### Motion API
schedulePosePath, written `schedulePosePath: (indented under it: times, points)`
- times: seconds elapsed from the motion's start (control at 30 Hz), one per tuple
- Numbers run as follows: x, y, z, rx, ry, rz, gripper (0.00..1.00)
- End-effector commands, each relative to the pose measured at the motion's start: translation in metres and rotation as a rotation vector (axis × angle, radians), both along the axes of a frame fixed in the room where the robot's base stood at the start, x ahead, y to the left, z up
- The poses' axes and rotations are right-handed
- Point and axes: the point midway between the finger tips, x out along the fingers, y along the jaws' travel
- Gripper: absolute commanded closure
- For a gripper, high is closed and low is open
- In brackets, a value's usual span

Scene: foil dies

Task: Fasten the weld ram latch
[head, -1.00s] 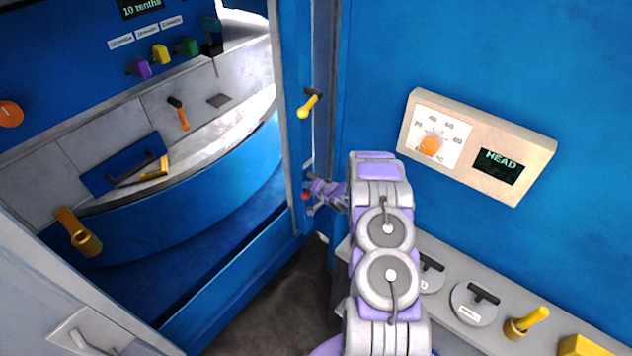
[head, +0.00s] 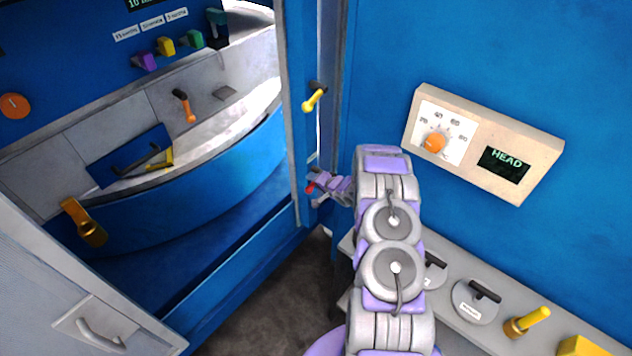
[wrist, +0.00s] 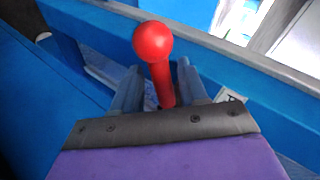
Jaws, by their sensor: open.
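A red lever with a round ball knob (wrist: 153,42) stands between the two fingers of my gripper (wrist: 160,75) in the wrist view. The fingers are open, one on each side of its stem; I cannot tell whether either touches it. In the head view my gripper (head: 322,188) is at the blue door post, beside a small red part of the lever (head: 310,187). The lever's base is hidden behind the gripper body. No readable label shows whether this lever is the weld ram latch.
A yellow-handled lever (head: 314,98) sits higher on the same post. A beige dial panel (head: 540,155) is on the blue wall to the right. A grey ledge (head: 445,310) with knobs runs below it. An open bay with a curved blue wall (head: 190,190) lies left.

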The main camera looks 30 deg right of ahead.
Motion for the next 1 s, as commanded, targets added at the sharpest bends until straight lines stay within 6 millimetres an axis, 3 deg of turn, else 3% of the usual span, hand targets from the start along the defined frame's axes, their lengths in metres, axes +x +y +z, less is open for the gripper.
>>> schedulePosePath:
  times: [0.27,1.0]
  points:
    - [-0.016,-0.003,0.010,-0.001,0.000,-0.001,0.57]
    - [-0.125,-0.026,0.077,0.003,0.001,-0.003,0.57]
